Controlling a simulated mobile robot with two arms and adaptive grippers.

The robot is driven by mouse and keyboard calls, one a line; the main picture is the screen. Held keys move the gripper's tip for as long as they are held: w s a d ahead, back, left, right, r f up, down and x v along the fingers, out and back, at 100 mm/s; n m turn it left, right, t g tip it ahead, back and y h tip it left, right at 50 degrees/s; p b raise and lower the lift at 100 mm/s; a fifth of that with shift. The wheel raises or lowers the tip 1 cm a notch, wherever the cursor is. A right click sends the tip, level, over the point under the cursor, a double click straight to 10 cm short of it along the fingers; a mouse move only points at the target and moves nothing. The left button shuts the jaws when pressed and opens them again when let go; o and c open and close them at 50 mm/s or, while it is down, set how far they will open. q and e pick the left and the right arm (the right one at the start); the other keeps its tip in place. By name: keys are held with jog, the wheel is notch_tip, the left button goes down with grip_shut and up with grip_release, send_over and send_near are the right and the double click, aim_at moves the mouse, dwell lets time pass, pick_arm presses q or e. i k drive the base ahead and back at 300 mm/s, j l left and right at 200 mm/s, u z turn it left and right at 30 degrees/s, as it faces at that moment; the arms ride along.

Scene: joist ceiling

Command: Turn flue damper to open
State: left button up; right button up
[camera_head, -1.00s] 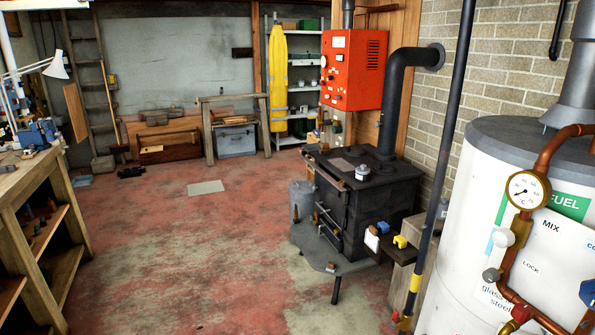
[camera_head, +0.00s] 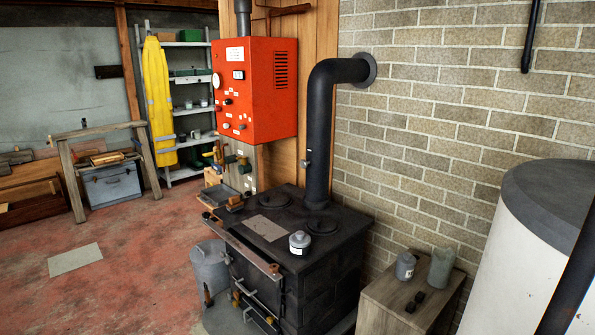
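The black flue pipe (camera_head: 319,140) rises from the back of the black stove (camera_head: 300,225) and bends right into the brick wall. A small light-coloured knob or handle (camera_head: 304,163), apparently the flue damper's, sticks out on the left side of the pipe's upright part. It is too small to tell which way it is turned. Neither of my grippers shows in the head view.
A grey pot (camera_head: 300,243) stands on the stove top, and a rail runs along the stove's front edge. A wooden cabinet (camera_head: 388,297) with small items is right of the stove, beside the white tank (camera_head: 528,245). An orange box (camera_head: 262,95) hangs behind.

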aim_at(304, 164)
jog(key=i+j, duration=0.35)
jog(key=i+j+z, duration=0.1)
jog(key=i+j, duration=0.2)
jog(key=j, duration=0.2)
